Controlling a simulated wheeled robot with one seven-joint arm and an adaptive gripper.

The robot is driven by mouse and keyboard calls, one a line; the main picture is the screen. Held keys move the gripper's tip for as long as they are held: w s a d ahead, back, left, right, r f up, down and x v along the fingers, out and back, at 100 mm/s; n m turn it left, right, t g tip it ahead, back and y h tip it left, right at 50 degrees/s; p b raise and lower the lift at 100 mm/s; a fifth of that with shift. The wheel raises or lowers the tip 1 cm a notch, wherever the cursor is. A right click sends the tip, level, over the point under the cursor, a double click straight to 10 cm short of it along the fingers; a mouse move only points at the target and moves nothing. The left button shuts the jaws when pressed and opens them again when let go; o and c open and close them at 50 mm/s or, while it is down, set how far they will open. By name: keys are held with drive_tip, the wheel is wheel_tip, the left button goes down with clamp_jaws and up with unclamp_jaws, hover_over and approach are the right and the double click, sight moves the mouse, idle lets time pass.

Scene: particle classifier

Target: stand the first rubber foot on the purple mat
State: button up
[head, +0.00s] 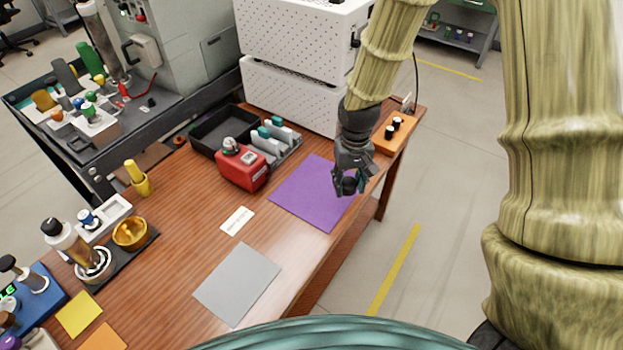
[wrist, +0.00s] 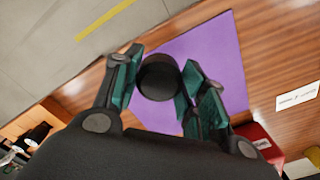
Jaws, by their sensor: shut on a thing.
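My gripper (head: 347,187) hangs over the right edge of the purple mat (head: 308,190). It is shut on a dark round rubber foot (wrist: 159,78), which sits between the two fingers in the wrist view. In the head view the rubber foot (head: 349,186) is small and partly hidden by the fingers. The purple mat also shows behind the rubber foot in the wrist view (wrist: 215,55). I cannot tell whether the rubber foot touches the mat. No other thing is seen on the mat.
A red device (head: 240,168) stands beside the mat's left edge. A dark tray (head: 222,128) and a rack of grey and teal pieces (head: 280,137) lie behind it. An orange box (head: 393,134) with black knobs is at the back right. A grey mat (head: 237,284) lies in front.

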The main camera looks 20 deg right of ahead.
drive_tip(key=p, duration=0.2)
hover_over(309, 184)
drive_tip(key=shift+w+f, duration=0.1)
drive_tip(key=shift+f, duration=0.45)
drive_tip(key=shift+f+p, duration=0.3)
drive_tip(key=shift+f, duration=1.45)
drive_tip(key=shift+f, duration=0.15)
drive_tip(key=o, duration=1)
wheel_tip(309, 184, up, 12)
drive_tip(key=b, duration=0.1)
drive_tip(key=shift+r+b, duration=0.2)
drive_tip(key=shift+b, duration=0.1)
